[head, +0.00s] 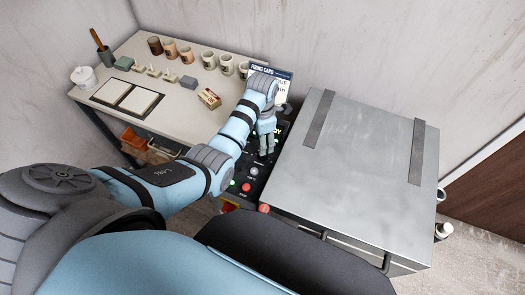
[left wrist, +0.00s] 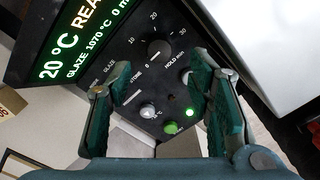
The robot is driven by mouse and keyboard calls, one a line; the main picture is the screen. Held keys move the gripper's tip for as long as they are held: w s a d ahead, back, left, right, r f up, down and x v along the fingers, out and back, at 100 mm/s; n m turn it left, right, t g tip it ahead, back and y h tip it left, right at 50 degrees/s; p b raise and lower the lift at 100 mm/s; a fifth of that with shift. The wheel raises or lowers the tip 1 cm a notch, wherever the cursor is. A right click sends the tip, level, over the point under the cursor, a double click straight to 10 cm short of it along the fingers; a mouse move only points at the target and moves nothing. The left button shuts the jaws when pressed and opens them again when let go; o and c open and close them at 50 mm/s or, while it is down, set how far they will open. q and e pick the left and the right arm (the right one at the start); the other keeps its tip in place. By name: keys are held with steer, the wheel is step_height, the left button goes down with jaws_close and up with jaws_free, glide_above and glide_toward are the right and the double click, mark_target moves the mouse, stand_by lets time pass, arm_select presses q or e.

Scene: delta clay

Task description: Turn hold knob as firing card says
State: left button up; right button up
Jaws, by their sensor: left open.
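The hold knob (left wrist: 158,48) is a dark round knob on the black control panel (left wrist: 115,58), marked 10, 20, 30 and "HOLD min" in the left wrist view. My left gripper (left wrist: 162,66) is open and empty, its fingertips on either side of the knob's near edge; I cannot tell whether they touch it. In the head view the gripper (head: 266,148) hangs over the panel and hides the knob. The green display (left wrist: 80,35) reads 20 °C, "GLAZE 1070 °C" and 0 min, partly cut off. The firing card (head: 285,75) stands behind my wrist, its lower text mostly hidden.
A pale knob (left wrist: 147,111), a green button (left wrist: 171,127) and a lit green lamp (left wrist: 189,112) sit nearer on the panel. The grey kiln (head: 365,145) stands close on the right. The worktable (head: 185,115) on the left holds cups, trays and small blocks.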

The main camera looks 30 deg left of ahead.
arm_select(q)
step_height(320, 180, down, 6)
steer(key=shift+w+f+b, duration=0.1)
steer(key=shift+f+b, duration=0.1)
steer(key=shift+b, duration=0.65)
jaws_close()
